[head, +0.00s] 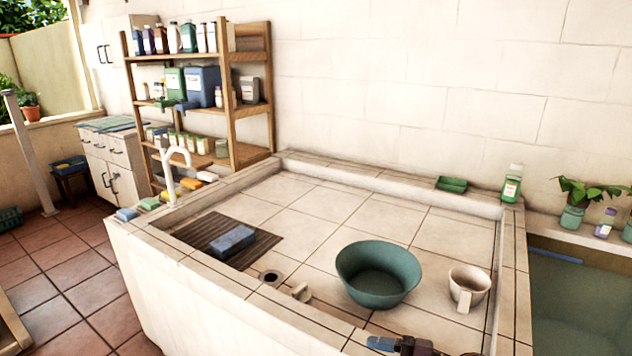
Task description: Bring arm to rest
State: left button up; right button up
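The tip of what looks like my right gripper (384,343) shows at the bottom edge, right of centre, over the near rim of the tiled basin (345,215). It is dark with a blue end, and most of it is cut off by the frame. I cannot tell whether it is open or shut, or whether the blue part is something held. My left gripper is not in view.
In the basin are a green bowl (378,278), a beige mug (469,285), a small beige piece (301,292) and a blue sponge (232,240) on a slatted mat (205,233). A faucet (170,170) and a green bottle (512,184) stand on the rim.

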jog(key=s+d+f+m+t+h+b, duration=0.2)
jog(key=s+d+f+m+h, duration=0.6)
jog(key=m, duration=0.4)
jog(key=s+d+f+m+t+h+b, duration=0.2)
jog(key=s+d+f+m+t+h, duration=0.1)
jog(key=s+d+f+m+h, duration=0.5)
notch_tip(320, 180, down, 5)
jog(key=s+m, duration=0.2)
jog(key=m, duration=0.2)
jog(key=shift+s+d, duration=0.2)
